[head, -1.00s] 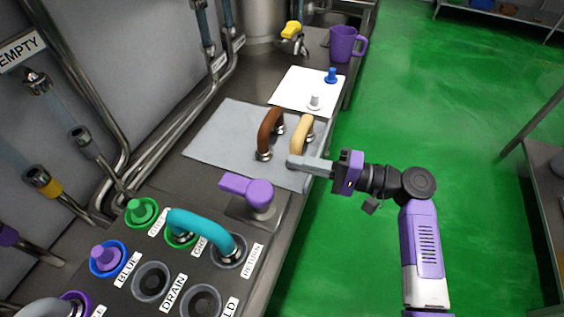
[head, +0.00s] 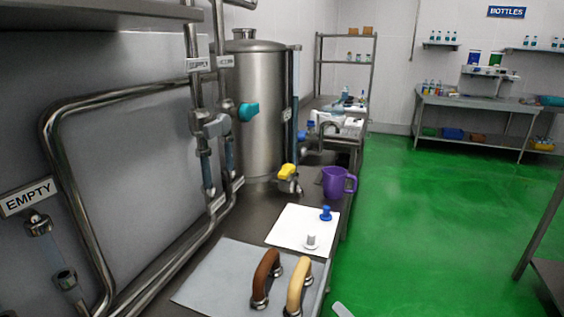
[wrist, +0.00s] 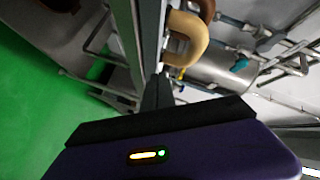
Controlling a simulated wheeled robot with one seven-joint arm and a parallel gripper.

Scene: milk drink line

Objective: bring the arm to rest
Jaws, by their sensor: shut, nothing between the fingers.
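My gripper (wrist: 157,94) shows in the wrist view, with its purple body along the bottom and its dark fingers together and empty. A tan curved handle (wrist: 187,38) is just beyond the fingers in that view; I cannot tell the exact gap. In the head view only a small pale tip at the bottom edge, probably of my gripper, shows to the right of the counter. The rest of my arm is out of that view.
On the counter, the tan handle (head: 297,284) and brown handle (head: 264,277) stand on a grey mat (head: 215,283). Beyond are a white mat (head: 291,228) with blue and white pegs, and a purple jug (head: 338,183). Green floor (head: 430,230) is open to the right.

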